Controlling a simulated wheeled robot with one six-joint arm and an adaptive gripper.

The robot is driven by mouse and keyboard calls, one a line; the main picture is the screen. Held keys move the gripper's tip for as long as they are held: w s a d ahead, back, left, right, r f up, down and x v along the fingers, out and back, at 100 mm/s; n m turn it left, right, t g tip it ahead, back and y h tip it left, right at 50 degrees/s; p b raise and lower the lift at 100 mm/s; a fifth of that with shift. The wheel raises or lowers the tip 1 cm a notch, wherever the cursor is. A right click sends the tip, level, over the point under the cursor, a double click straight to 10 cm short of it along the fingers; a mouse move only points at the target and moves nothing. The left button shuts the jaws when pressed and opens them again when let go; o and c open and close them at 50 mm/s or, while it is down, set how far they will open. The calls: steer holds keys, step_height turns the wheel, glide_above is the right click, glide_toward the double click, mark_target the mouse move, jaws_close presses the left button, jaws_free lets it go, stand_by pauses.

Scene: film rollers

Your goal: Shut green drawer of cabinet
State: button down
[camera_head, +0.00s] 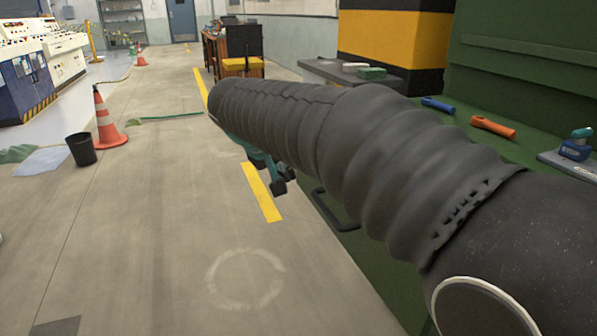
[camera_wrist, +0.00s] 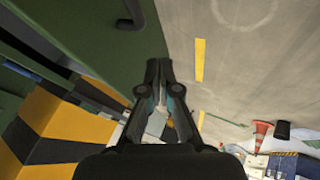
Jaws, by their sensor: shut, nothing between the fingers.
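The green cabinet (camera_head: 380,275) stands on the right in the head view, largely hidden behind my arm. A black bar handle (camera_head: 330,212) sticks out from its front just below the arm. In the wrist view a green front panel (camera_wrist: 95,40) fills the upper left, with a dark handle (camera_wrist: 132,14) near the top edge. How far the drawer stands out cannot be told. My gripper (camera_wrist: 159,64) is shut and empty, its tips over the floor beside the green front. It shows in the head view (camera_head: 277,185) beneath the arm, left of the handle.
The green top holds a blue-handled tool (camera_head: 438,105), an orange-handled tool (camera_head: 493,126) and a blue device (camera_head: 576,148). A yellow-and-black pillar (camera_head: 400,40) stands behind. Floor to the left is clear up to a cone (camera_head: 104,120) and black bin (camera_head: 81,149).

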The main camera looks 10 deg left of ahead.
mark_target(315, 184)
steer(key=shift+w+d+f, duration=0.8)
steer(key=shift+w+f, duration=0.35)
steer(key=shift+w, duration=0.05)
steer(key=shift+w+d+f, duration=0.85)
steer(key=shift+w+f, duration=0.3)
steer(key=shift+w+d+f, duration=0.8)
steer(key=shift+w+f, duration=0.35)
steer(key=shift+w, duration=0.05)
